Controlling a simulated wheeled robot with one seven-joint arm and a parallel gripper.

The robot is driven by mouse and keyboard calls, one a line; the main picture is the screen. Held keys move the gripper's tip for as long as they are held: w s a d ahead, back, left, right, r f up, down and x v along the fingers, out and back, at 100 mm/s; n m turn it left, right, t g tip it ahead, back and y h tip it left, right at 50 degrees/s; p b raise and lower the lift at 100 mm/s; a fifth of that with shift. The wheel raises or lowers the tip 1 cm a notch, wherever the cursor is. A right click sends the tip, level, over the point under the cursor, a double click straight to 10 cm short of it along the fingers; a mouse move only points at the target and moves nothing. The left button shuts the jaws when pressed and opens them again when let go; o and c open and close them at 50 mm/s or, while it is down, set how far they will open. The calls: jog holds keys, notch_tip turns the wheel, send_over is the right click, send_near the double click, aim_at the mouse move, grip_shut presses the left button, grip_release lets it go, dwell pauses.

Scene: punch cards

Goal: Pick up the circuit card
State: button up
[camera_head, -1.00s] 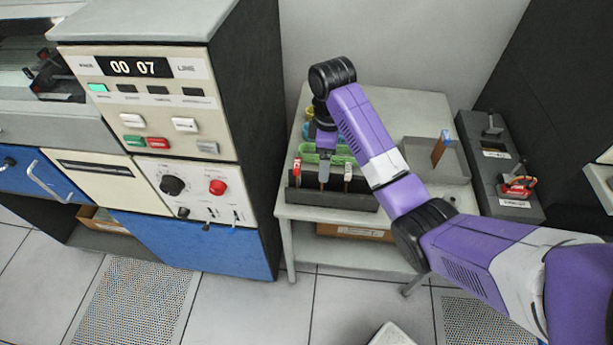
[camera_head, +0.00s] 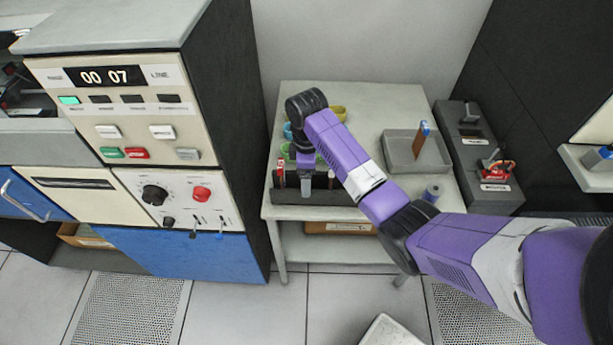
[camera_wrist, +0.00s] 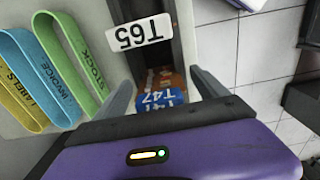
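A brown-orange circuit card with a blue top edge lettered T47 (camera_wrist: 161,98) lies between the fingers of my gripper (camera_wrist: 160,84) in the wrist view. My gripper is open, with a gap between the card's blue edge and the fingers. In the head view my gripper (camera_head: 320,188) is low at the dark rack (camera_head: 345,197) on the side table and hides this card. A white tag lettered T65 (camera_wrist: 139,33) shows beyond the card in the wrist view. A red-tagged piece (camera_head: 281,168) stands at the rack's left.
A grey tray (camera_head: 400,158) holds an upright orange-and-blue piece (camera_head: 421,138). A tall control cabinet (camera_head: 140,120) is at left.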

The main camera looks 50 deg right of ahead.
jog(key=c, duration=1.3)
jog(key=shift+r, duration=0.1)
jog(key=shift+c, duration=0.2)
